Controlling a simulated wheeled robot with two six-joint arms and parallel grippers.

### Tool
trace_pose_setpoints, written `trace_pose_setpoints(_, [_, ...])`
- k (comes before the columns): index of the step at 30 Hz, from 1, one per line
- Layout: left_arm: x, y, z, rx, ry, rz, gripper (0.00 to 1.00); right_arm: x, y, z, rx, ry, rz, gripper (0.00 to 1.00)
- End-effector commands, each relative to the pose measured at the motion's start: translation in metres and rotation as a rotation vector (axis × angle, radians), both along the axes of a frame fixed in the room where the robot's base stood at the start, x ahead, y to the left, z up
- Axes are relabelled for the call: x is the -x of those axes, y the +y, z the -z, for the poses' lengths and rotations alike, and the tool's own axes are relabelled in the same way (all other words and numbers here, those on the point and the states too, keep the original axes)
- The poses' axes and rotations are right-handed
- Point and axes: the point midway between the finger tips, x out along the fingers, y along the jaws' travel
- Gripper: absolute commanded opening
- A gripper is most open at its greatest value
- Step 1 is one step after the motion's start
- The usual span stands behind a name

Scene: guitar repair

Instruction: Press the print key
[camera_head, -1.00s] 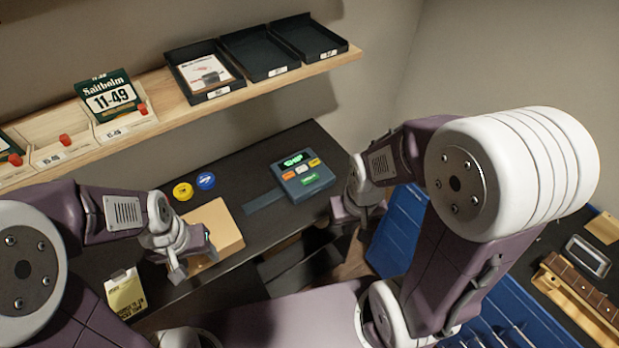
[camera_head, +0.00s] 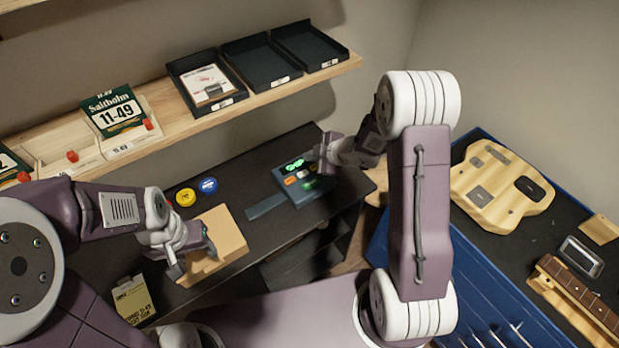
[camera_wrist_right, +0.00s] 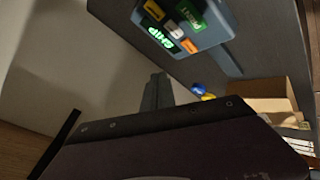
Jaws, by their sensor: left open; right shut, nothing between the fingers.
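The dark blue-grey printer (camera_head: 284,187) sits on the black desk, with a lit green display, small coloured keys and a larger green key (camera_head: 312,184). In the right wrist view the printer (camera_wrist_right: 217,39) shows at the top, its green print key (camera_wrist_right: 190,15) beside yellow, white and orange ones. My right gripper (camera_head: 317,156) is shut and empty, above the printer's far right side and partly covering it. Its fingertips (camera_wrist_right: 156,88) look apart from the keys in the wrist view. My left gripper (camera_head: 192,258) is open and empty over a cardboard box.
The cardboard box (camera_head: 224,236) lies on the desk (camera_head: 262,165), near yellow (camera_head: 185,197) and blue (camera_head: 208,185) round items. A wooden shelf (camera_head: 180,117) with black trays runs behind. A blue bench at right holds a guitar body (camera_head: 500,187) and neck.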

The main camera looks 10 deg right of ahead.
Motion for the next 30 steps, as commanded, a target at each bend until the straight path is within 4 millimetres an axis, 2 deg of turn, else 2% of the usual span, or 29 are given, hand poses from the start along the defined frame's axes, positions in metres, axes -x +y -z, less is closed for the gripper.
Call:
trace_pose_setpoints(5, [0.000, 0.000, -0.003, 0.000, 0.000, 0.000, 0.56, 0.004, -0.009, 0.008, -0.005, 0.026, 0.023, 0.00])
trace_pose_setpoints(17, [0.000, 0.000, 0.003, 0.000, 0.000, 0.000, 0.56, 0.004, -0.008, 0.014, -0.005, 0.027, 0.024, 0.00])
trace_pose_setpoints(23, [0.000, 0.000, 0.025, 0.000, 0.000, 0.000, 0.56, 0.005, -0.008, 0.035, -0.005, 0.027, 0.024, 0.00])
trace_pose_setpoints(30, [0.001, 0.000, 0.062, 0.000, 0.000, 0.000, 0.56, 0.005, -0.008, 0.072, -0.005, 0.026, 0.024, 0.00])
